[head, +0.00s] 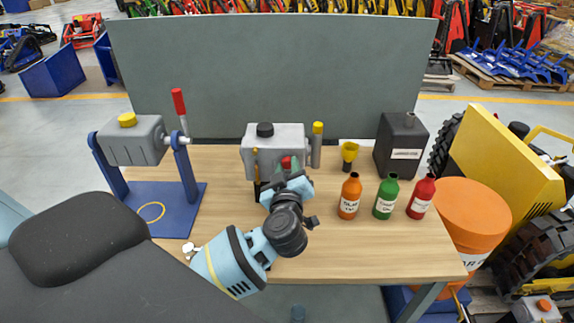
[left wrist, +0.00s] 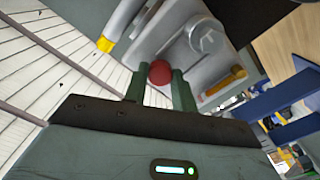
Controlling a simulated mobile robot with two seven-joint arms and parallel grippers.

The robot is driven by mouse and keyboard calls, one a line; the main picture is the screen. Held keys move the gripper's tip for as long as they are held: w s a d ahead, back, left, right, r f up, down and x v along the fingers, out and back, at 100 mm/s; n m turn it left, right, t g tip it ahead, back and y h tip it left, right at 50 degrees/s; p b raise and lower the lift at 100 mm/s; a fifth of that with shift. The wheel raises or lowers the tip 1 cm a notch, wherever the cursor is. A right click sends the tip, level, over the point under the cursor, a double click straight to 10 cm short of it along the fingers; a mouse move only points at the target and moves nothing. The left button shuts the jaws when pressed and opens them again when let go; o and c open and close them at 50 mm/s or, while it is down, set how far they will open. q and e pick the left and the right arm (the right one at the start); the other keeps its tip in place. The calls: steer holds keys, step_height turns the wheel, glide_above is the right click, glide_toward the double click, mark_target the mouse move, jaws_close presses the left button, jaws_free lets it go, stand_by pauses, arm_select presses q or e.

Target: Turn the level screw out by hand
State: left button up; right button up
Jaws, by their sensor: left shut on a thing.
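A grey housing (head: 275,138) with a black cap on top stands at the back middle of the wooden table. The red level screw (head: 287,162) is low on its front face. My left gripper (head: 289,178) reaches up to that face and is shut on the red screw. In the left wrist view the round red screw head (left wrist: 160,73) sits between the two green fingers, against the grey housing (left wrist: 185,62). The screw's thread and its hole are hidden. My right gripper is not in view.
A second grey housing (head: 133,142) hangs in a blue stand at left, with a red-handled lever. Orange (head: 350,197), green (head: 386,197) and red (head: 421,197) bottles, a yellow funnel (head: 349,153) and a black canister (head: 400,146) stand at right. An orange drum (head: 470,215) is beside the table.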

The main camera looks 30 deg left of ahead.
arm_select(q)
steer(key=n, duration=0.4)
steer(key=shift+n, duration=0.4)
steer(key=n, duration=0.4)
steer(key=shift+n, duration=0.4)
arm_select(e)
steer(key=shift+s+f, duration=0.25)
arm_select(q)
steer(key=n+b, duration=0.1)
steer(key=n, duration=0.8)
steer(key=shift+n, duration=0.4)
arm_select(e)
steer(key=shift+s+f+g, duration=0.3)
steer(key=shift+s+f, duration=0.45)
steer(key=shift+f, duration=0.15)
